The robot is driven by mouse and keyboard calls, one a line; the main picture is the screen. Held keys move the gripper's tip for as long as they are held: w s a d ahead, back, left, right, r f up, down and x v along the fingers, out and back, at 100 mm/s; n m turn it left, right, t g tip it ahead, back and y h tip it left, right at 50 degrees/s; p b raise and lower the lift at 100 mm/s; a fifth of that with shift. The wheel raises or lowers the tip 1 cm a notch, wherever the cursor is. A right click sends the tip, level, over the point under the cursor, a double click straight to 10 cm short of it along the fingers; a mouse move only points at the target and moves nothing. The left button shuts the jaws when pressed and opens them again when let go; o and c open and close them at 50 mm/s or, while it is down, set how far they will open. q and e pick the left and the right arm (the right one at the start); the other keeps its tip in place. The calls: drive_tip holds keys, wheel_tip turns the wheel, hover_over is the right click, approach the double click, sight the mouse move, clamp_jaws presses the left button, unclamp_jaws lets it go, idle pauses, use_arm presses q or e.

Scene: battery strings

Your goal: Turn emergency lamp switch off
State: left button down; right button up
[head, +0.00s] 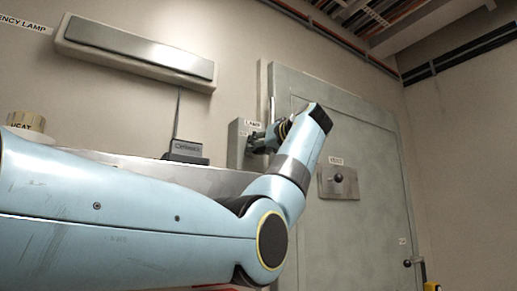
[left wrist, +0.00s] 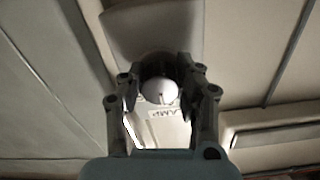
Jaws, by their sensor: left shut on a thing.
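The lamp switch is a small grey box (head: 237,145) with a "LAMP" label, on the wall just left of the grey door. My left gripper (head: 262,139) is at the front of this box. In the left wrist view its fingers (left wrist: 160,88) are on both sides of a round pale knob (left wrist: 158,93) with a short dark mark, shut on it. The label plate (left wrist: 160,125) appears upside down below the knob there. The emergency lamp (head: 138,53) is a long fixture high on the left wall; its panel looks grey and unlit. My right gripper is not in view.
A metal shelf (head: 160,171) runs along the wall behind my left arm. A small dark box (head: 186,149) and a tan roll (head: 27,122) are on it. The grey door (head: 370,150) has a plate with a dark knob (head: 338,179) and appears closed.

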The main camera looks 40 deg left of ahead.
use_arm(q)
drive_tip(key=shift+n, duration=0.4)
drive_tip(key=n, duration=0.3)
drive_tip(key=shift+n+b, duration=0.3)
drive_tip(key=shift+n, duration=2.3)
drive_tip(key=c, duration=1.1)
unclamp_jaws()
drive_tip(key=shift+w+f, duration=0.1)
drive_tip(key=shift+o, duration=1)
drive_tip(key=shift+w+f, duration=0.1)
drive_tip(key=shift+w, duration=0.05)
drive_tip(key=shift+d+f, duration=0.1)
